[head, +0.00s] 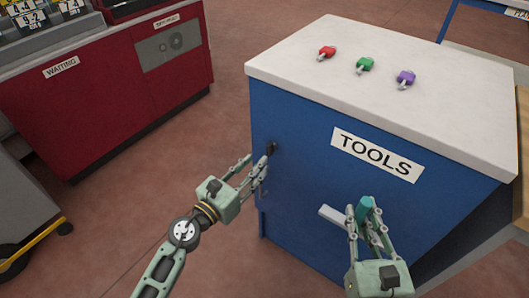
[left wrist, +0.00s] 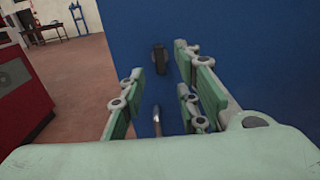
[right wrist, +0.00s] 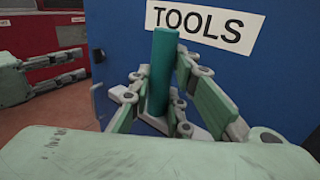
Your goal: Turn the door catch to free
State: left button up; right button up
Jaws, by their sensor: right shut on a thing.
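The black door catch (head: 270,148) sits on the blue front of the TOOLS cabinet (head: 300,215), near its left edge. In the left wrist view the catch (left wrist: 160,58) is upright, ahead of and between the fingers. My left gripper (head: 255,172) is open and empty close to the blue front; I cannot tell whether a finger touches the catch. My right gripper (head: 365,222) is shut on a teal bar (head: 364,207), which also stands upright in the right wrist view (right wrist: 162,65). A pale flat piece (head: 332,215) shows beside the bar; how they join is hidden.
A small metal hook (left wrist: 157,122) is below the catch. A red cabinet (head: 120,90) stands at left. The floor between the cabinets is clear.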

aim_at(268, 151)
pick_arm(q)
jog(key=x, duration=0.6)
jog(key=shift+w+d, duration=0.15)
grip_shut()
